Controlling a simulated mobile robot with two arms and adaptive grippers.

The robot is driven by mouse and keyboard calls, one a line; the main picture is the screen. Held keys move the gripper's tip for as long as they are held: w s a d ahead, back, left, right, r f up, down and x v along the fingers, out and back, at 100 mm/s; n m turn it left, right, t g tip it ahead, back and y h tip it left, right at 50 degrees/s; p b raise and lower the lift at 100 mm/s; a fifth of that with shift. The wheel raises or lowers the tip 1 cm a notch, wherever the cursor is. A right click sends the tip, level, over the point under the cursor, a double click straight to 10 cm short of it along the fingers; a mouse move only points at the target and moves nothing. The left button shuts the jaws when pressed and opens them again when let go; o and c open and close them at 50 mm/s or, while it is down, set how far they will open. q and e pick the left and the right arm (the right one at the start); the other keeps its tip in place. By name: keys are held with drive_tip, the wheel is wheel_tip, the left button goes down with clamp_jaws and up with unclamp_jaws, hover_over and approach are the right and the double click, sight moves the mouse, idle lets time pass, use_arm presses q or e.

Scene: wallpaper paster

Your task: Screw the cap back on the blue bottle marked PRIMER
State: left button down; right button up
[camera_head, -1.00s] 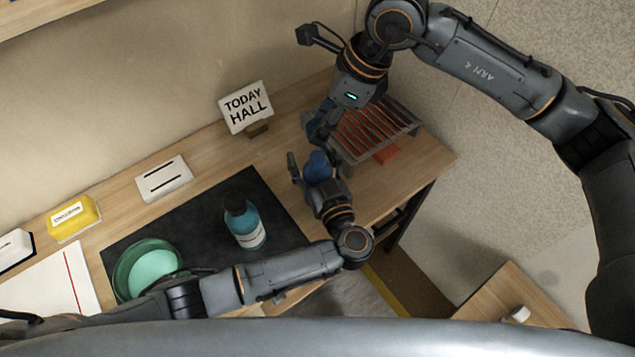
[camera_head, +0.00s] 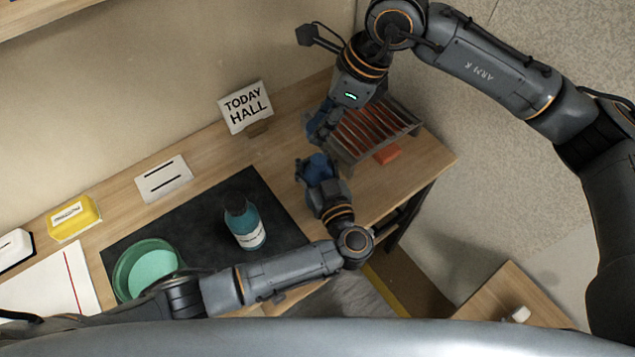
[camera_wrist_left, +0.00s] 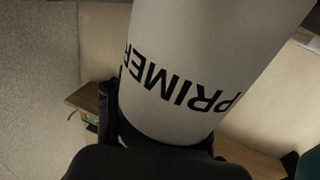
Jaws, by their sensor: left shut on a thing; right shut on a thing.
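The blue bottle (camera_head: 318,165) is at the right part of the table, mostly hidden by my left gripper. Its white label reading PRIMER (camera_wrist_left: 180,90) fills the middle of the left wrist view, with the lettering upside down there. My left gripper (camera_head: 309,172) is shut on this bottle. I cannot tell whether its base touches the table. My right gripper (camera_head: 319,128) is just above it in the picture, shut on a small blue thing (camera_head: 321,112) that its fingers mostly hide. I cannot tell whether this is the cap.
A teal bottle (camera_head: 246,228) stands on the dark mat (camera_head: 205,215), beside a green bowl (camera_head: 120,272). A TODAY HALL sign (camera_head: 246,106) stands behind. The mat's middle is clear.

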hover_over(319, 159)
drive_tip(key=d, duration=0.1)
wheel_tip(319, 159, down, 5)
drive_tip(key=shift+s+r, duration=0.1)
drive_tip(key=shift+r, duration=0.05)
drive_tip(key=shift+f, duration=0.2)
drive_tip(key=shift+f, duration=0.8)
drive_tip(key=shift+f, duration=0.6)
idle(0.4)
